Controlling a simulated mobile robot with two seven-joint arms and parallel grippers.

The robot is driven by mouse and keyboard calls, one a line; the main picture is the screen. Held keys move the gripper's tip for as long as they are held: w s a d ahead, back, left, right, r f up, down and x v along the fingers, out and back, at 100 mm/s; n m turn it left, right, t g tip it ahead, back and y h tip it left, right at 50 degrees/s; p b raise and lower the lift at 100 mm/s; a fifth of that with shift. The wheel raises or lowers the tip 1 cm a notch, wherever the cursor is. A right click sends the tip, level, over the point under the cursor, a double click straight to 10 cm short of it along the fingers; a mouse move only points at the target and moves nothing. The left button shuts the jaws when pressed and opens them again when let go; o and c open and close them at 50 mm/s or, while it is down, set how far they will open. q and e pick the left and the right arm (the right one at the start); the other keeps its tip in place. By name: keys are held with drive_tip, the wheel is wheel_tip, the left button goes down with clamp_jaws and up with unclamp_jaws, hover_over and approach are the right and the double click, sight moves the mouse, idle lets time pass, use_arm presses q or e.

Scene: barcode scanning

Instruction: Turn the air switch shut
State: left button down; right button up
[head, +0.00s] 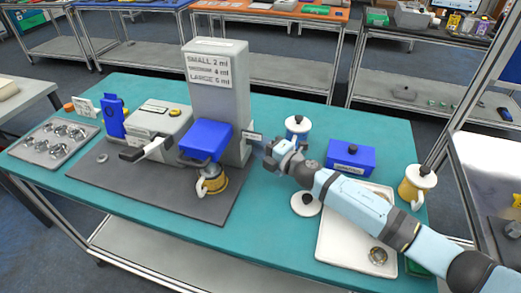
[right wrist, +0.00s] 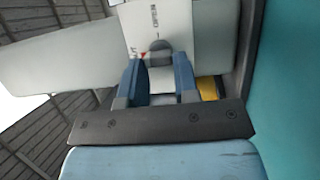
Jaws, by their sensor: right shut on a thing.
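A tall grey machine (head: 217,105) with a dosing sign stands at the middle back of the teal table. A small white labelled plate (head: 253,136) sticks out from its right side. My right gripper (head: 270,152) is beside that plate. In the right wrist view, the two blue fingers (right wrist: 160,75) of my right gripper are closed around a round grey knob, the air switch (right wrist: 158,50), in front of a white panel (right wrist: 158,18) with lettering and a small red mark. The switch's exact angle is hard to read. My left gripper is not in view.
A blue box (head: 351,157), a white-and-blue pot (head: 297,128), a yellow pot (head: 416,184) and a white tray (head: 345,252) are around my right arm. A metal tray (head: 54,142) is at far left.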

idle(0.4)
drive_tip(key=o, duration=0.9)
drive_tip(key=shift+s+d, duration=0.15)
drive_tip(key=shift+d, duration=0.05)
drive_tip(key=v, duration=1.2)
drive_tip(key=shift+s+d+f+b, duration=0.1)
drive_tip(key=shift+s+b, duration=0.15)
drive_tip(key=shift+b, duration=0.15)
drive_tip(key=shift+s+d, duration=0.25)
drive_tip(key=shift+d, duration=0.05)
